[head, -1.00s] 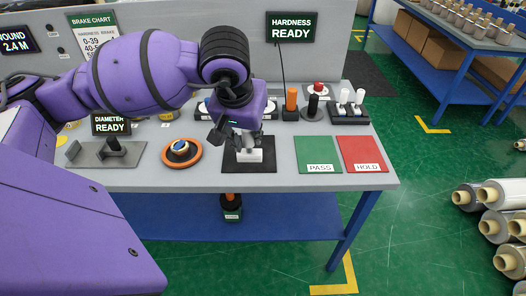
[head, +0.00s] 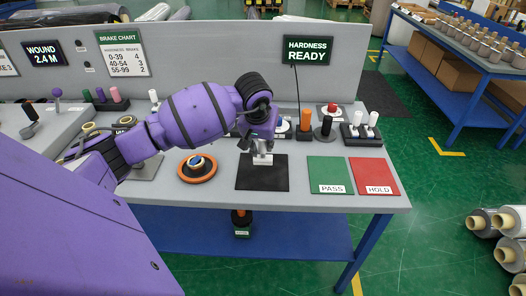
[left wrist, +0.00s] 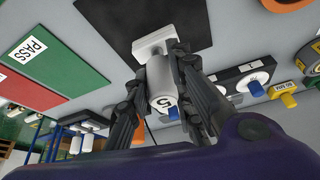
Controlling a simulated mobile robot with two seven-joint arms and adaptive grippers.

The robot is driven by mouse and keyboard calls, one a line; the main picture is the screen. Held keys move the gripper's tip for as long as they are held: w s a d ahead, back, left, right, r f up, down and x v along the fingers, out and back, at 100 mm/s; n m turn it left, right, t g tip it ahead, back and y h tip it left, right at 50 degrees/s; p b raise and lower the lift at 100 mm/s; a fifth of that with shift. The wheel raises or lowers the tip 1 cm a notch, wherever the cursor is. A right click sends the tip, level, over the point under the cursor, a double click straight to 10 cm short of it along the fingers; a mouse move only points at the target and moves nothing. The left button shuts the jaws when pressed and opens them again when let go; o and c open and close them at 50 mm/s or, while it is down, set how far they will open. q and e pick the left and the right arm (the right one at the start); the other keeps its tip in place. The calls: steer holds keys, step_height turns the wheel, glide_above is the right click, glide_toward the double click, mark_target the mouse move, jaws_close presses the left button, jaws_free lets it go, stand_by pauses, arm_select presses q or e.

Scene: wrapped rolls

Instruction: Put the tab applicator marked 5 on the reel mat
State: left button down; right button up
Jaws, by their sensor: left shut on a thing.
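The rest of the mat is bare. My right gripper is not in view.
Right are the green PASS plate (head: 329,172) and red HOLD plate (head: 374,174).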

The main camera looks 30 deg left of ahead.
mark_target(263, 152)
arm_select(q)
steer(key=shift+w+a+f, duration=0.1)
steer(key=shift+w+f, duration=0.1)
steer(key=shift+f, duration=1.8)
steer(key=c, duration=1.5)
jaws_free()
steer(key=shift+c, duration=0.2)
